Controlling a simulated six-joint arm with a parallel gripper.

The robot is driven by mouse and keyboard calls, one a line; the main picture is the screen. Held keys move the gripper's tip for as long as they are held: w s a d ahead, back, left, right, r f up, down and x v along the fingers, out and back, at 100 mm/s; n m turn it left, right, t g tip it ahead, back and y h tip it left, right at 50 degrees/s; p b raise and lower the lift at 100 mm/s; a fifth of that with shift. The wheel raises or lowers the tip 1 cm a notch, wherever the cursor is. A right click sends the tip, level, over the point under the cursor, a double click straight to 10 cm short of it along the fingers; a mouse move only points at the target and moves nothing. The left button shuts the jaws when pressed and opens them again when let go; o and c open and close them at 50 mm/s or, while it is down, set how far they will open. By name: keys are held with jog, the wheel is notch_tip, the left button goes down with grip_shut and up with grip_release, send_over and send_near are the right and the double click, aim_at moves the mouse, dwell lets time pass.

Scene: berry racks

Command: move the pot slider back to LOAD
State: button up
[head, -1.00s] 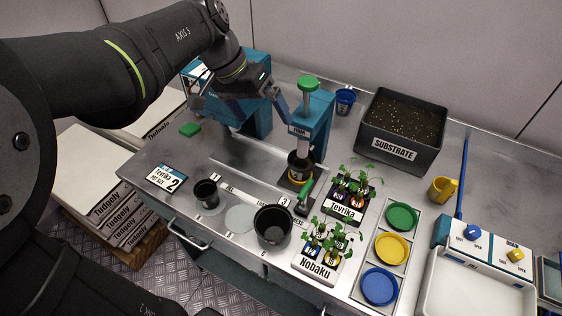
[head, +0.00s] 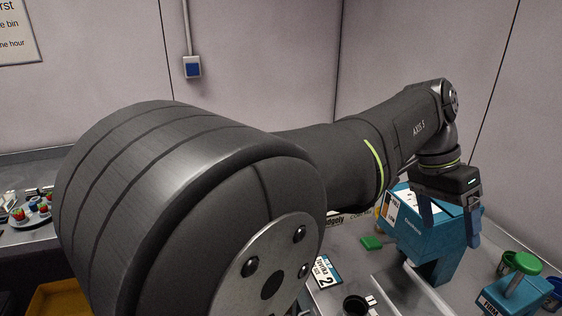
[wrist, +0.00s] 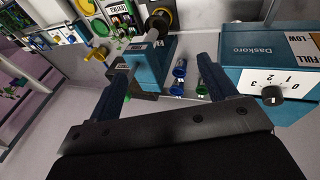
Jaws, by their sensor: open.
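The pot slider does not show in the head view, where the bench front is cut off by the lower edge, and I cannot pick it out in the wrist view. The teal press marked FIRM, with a green knob (head: 527,263), stands at the lower right of the head view; its base is out of frame. My gripper (head: 449,226) is open and empty, fingers pointing down in front of the teal Daskoro dispenser (head: 418,246). In the wrist view, my gripper (wrist: 168,88) has its fingers apart, with the dispenser (wrist: 262,70) on the right.
A dark pot (head: 355,306) and the Tevrika card (head: 325,272) are at the lower edge of the head view. A green block (head: 371,243) lies left of the dispenser. Blue and green cups stand near the press. My arm covers much of the head view.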

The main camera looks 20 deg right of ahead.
jog(key=c, duration=0.7)
jog(key=shift+s+f, duration=0.1)
jog(key=shift+s, duration=0.05)
jog(key=shift+c, duration=0.8)
jog(key=s+f+n+t+y, duration=0.1)
jog(key=s+f+t, duration=0.1)
jog(key=s+f, duration=0.45)
jog(key=s+f+t+y, duration=0.1)
jog(key=s+f+t, duration=0.15)
jog(key=s, duration=0.65)
jog(key=shift+g, duration=0.25)
jog(key=f, duration=1.8)
jog(key=shift+a+f, duration=0.15)
jog(key=shift+a, duration=0.2)
grip_shut()
